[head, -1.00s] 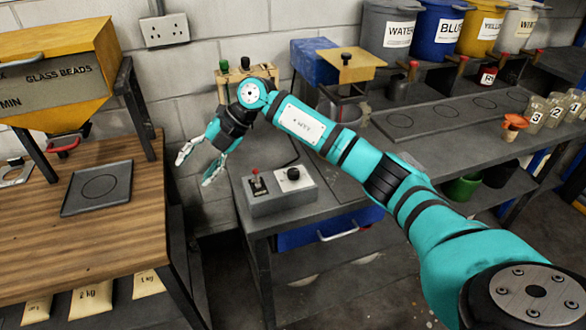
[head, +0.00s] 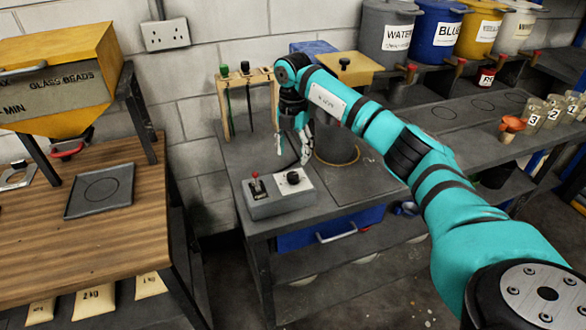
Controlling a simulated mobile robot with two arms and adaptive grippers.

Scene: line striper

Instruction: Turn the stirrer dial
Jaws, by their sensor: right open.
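The box sits at the front left corner of the dark workbench. My right gripper (head: 292,151) points down just above and behind the dial, with its two pale fingers apart and nothing between them. It looks close to the box, but I cannot tell if a finger touches it. My left gripper is not in view.
A round grey vessel (head: 337,143) stands right behind the gripper, partly hidden by my arm. A wooden rack (head: 240,105) with green- and black-topped tools stands at the back wall. A wooden table (head: 110,230) with a grey plate (head: 100,190) is at the left.

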